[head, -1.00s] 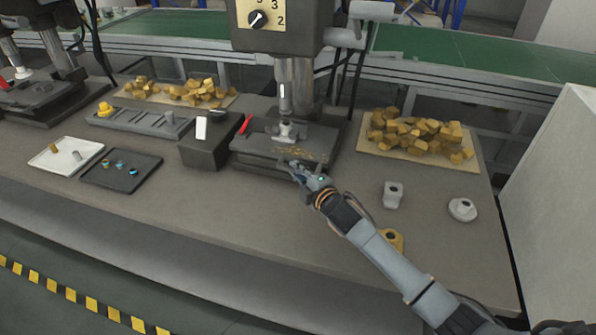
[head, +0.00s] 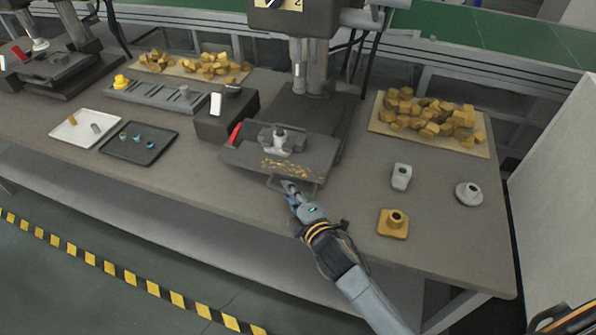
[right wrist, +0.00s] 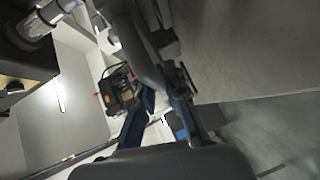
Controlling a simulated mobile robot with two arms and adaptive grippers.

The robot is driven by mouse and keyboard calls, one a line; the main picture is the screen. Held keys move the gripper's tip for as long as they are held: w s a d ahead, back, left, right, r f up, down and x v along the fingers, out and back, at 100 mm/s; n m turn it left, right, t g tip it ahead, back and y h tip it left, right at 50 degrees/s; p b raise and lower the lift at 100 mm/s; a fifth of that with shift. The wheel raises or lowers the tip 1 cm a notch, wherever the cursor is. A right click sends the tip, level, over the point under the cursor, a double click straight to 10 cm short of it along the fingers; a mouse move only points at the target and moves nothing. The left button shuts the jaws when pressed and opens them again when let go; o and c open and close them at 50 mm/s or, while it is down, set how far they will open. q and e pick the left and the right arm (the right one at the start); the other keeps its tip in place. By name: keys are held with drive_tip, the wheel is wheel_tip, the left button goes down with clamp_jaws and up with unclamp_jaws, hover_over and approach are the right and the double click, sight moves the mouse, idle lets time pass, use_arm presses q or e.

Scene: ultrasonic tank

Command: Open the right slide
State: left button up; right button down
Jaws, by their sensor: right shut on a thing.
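The right slide (head: 253,160) is a dark flat plate under the drill press at the middle of the table. It stands pulled out toward me, clear of the spindle, with a grey clamped part (head: 279,143) and brassy chips on it. A thin looped handle (head: 309,188) is on its front edge. My right gripper (head: 288,186) is shut on this handle. The right wrist view shows its two dark fingers (right wrist: 163,105) close up, but the handle cannot be made out clearly there.
A board of brass blocks (head: 480,147) lies to the right. Grey parts and a yellow part (head: 393,223) stand at the front right. A black tray (head: 160,153) lies left.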

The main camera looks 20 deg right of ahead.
drive_tip(key=shift+s+a, duration=0.55)
drive_tip(key=shift+s, duration=0.3)
drive_tip(key=shift+s+a, duration=0.5)
drive_tip(key=shift+s, duration=0.3)
drive_tip(key=c, duration=1.3)
unclamp_jaws()
drive_tip(key=shift+w+d, duration=0.1)
drive_tip(key=shift+w, duration=0.05)
drive_tip(key=shift+c, duration=0.2)
drive_tip(key=v, duration=1.2)
